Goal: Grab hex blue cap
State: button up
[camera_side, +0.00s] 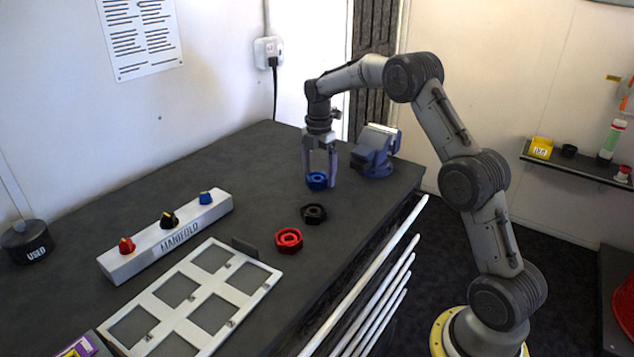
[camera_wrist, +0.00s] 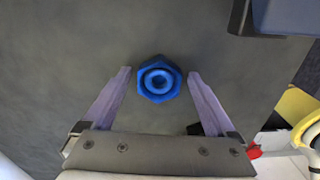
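The blue hex cap (camera_side: 316,181) lies on the dark bench top, and it shows in the wrist view (camera_wrist: 158,79) with its round ring facing up. My gripper (camera_side: 320,184) points down over it. In the wrist view my gripper (camera_wrist: 160,76) is open, with one finger on each side of the cap. The cap sits near fingertip level in that view. I cannot tell exactly how high the fingertips are above the bench.
A blue vise (camera_side: 375,152) stands just right of my gripper. A black hex cap (camera_side: 313,213) and a red hex cap (camera_side: 288,240) lie nearer the front. The manifold block (camera_side: 168,236) with coloured knobs and a white framed tray (camera_side: 262,283) are at left. Bench left of the cap is clear.

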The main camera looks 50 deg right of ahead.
jog(key=shift+r, duration=0.1)
jog(key=c, duration=1.3)
